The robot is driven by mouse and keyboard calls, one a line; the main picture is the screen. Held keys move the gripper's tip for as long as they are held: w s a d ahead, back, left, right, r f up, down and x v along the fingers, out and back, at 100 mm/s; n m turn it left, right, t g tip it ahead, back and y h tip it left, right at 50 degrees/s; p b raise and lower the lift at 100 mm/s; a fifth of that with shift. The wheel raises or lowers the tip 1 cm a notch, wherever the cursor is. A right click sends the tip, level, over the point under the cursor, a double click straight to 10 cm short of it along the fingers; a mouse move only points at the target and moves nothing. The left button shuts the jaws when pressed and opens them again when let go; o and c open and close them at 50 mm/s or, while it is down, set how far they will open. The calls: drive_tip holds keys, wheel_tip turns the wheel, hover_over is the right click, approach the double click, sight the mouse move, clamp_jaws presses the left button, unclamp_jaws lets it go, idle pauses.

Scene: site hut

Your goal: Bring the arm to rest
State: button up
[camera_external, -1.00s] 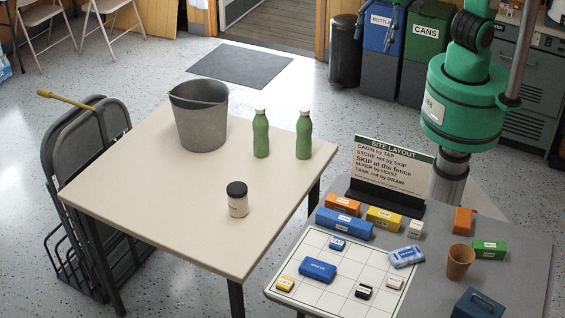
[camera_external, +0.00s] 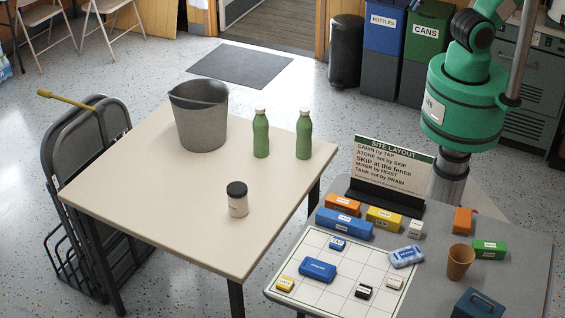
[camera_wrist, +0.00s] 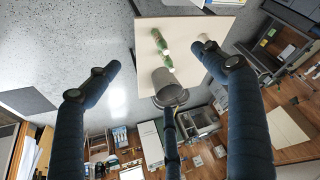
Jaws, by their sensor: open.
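My gripper (camera_wrist: 160,66) is in the wrist view, its dark blue fingers spread wide apart with nothing held between them. My green arm (camera_external: 463,105) rises at the right of the external view, and its upper part runs out of the top edge. The gripper itself is out of that view. The wrist view looks past the fingers to the cream table, a grey bucket and green bottles at a distance. No finger visibly touches anything.
The cream table (camera_external: 150,215) carries a grey bucket (camera_external: 200,120), two green bottles (camera_external: 261,135) and a dark-lidded jar (camera_external: 237,203). The grey table (camera_external: 520,245) holds a layout sign (camera_external: 390,170), a grid board (camera_external: 335,290), several labelled blocks and a brown cup (camera_external: 460,262). Bins (camera_external: 425,60) stand behind.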

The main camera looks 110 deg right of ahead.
idle(0.3)
wheel_tip(320, 180, down, 3)
drive_tip(key=b, duration=0.3)
drive_tip(key=shift+r, duration=0.1)
